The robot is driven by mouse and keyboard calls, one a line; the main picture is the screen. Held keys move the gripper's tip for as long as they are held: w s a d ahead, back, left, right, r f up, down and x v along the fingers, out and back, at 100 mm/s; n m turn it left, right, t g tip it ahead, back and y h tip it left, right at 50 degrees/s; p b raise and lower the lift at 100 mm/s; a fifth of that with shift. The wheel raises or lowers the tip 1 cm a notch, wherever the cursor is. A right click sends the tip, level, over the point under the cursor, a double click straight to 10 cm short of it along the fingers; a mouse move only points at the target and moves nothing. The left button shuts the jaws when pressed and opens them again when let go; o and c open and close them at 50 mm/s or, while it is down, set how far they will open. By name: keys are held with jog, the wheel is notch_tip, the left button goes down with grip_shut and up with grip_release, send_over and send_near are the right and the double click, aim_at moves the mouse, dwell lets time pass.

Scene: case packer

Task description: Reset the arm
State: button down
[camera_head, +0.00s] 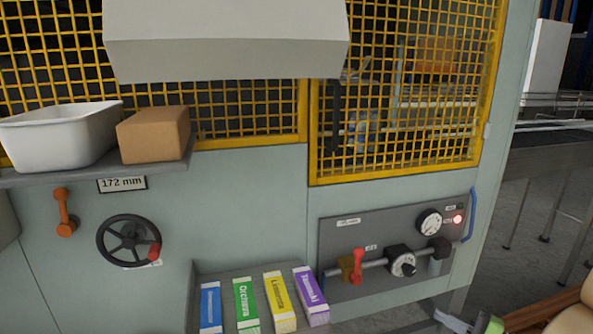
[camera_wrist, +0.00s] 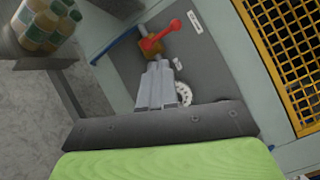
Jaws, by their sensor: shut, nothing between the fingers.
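My gripper (camera_wrist: 157,66) is in the middle of the wrist view, its two grey fingers together and empty. Behind it in that view is the grey control panel (camera_wrist: 205,60), with a red lever (camera_wrist: 161,37) just beyond the fingertips. A white dial (camera_wrist: 184,93) is partly hidden beside the fingers. I cannot tell whether the fingers touch anything on the panel. In the head view only a small part of my arm shows at the lower right edge, below the panel (camera_head: 335,235). The red lever (camera_head: 357,266) there stands upright.
A shelf (camera_head: 60,178) holds a white tub (camera_head: 62,138) and a brown box (camera_head: 153,135). A handwheel (camera_head: 128,241) and an orange lever (camera_head: 65,212) sit below it. Several coloured cartons (camera_head: 246,304) stand at the bottom. Yellow mesh (camera_head: 410,95) covers the machine; bottles (camera_wrist: 45,22) show upper left.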

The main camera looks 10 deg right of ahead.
jog(key=w+a+r+n+g+h+p, duration=0.1)
jog(key=a+r+n+g+p, duration=0.2)
jog(key=a, duration=0.6)
jog(key=a+r+n+g+h+p, duration=0.1)
jog(key=a+r+n+g+h, duration=0.15)
jog(key=a+n+g, duration=0.4)
jog(key=w+a+r+g+h+p, duration=0.1)
jog(key=a+r+g, duration=0.2)
jog(key=a, duration=0.7)
jog(key=s+a+r+n+t+h+p, duration=0.1)
jog(key=s+r+n+h+p, duration=0.1)
jog(key=s+r, duration=0.2)
jog(key=s+a+r+n+t+h+p, duration=0.1)
jog(key=s+r, duration=0.3)
jog(key=s, duration=0.7)
jog(key=s+a+r+n+t+h+p, duration=0.1)
jog(key=s+a+r+n+h+p, duration=0.2)
jog(key=s+r, duration=0.2)
jog(key=s, duration=0.2)
jog(key=shift+s+a, duration=0.2)
jog(key=shift+s, duration=0.1)
